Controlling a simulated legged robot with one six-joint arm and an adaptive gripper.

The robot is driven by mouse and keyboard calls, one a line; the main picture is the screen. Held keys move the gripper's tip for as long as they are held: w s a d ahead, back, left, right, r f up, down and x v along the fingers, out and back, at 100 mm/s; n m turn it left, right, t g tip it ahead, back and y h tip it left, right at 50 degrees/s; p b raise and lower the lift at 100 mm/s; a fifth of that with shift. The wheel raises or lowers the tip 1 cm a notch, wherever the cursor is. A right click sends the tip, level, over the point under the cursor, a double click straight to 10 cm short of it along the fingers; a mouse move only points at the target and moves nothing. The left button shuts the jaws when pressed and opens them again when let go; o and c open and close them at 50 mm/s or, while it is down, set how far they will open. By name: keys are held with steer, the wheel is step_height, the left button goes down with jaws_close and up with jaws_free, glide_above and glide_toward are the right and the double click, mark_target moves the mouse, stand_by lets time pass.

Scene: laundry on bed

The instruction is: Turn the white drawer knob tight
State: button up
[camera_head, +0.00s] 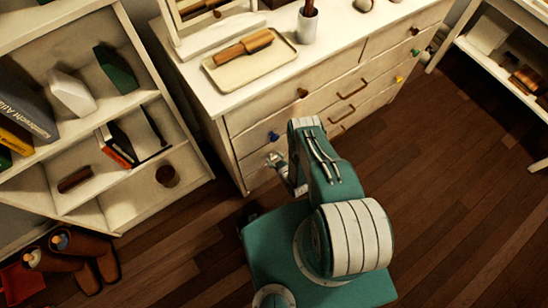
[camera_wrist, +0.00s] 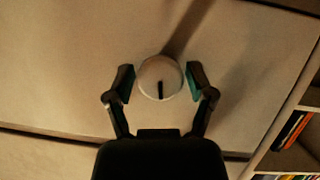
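The white drawer knob (camera_wrist: 165,71) is round, with a black line on its face running from near the centre towards the lower edge of the picture. It sits on a pale drawer front (camera_wrist: 70,75). My gripper (camera_wrist: 160,68) is open, with one dark finger on each side of the knob. Narrow gaps seem to show between the fingers and the knob; contact cannot be made out. In the head view my arm reaches to the lower left front of the white dresser (camera_head: 232,150), and the knob cannot be told apart from the gripper there.
Other dresser knobs are blue (camera_head: 273,136), brown (camera_head: 303,93), yellow (camera_head: 399,79) and red (camera_head: 415,31). A tray (camera_head: 226,81) with a brush lies on top. A bookshelf (camera_head: 190,150) stands close on the left, with slippers (camera_head: 75,250) on the floor. The wooden floor (camera_head: 450,190) on the right is clear.

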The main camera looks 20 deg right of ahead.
steer(key=c, duration=0.5)
steer(key=shift+o, duration=0.2)
steer(key=shift+w+m+y, duration=0.1)
steer(key=shift+m+y, duration=0.5)
steer(key=shift+m, duration=0.1)
steer(key=o, duration=1.1)
steer(key=shift+o, duration=0.2)
steer(key=v, duration=0.7)
steer(key=shift+r, duration=0.2)
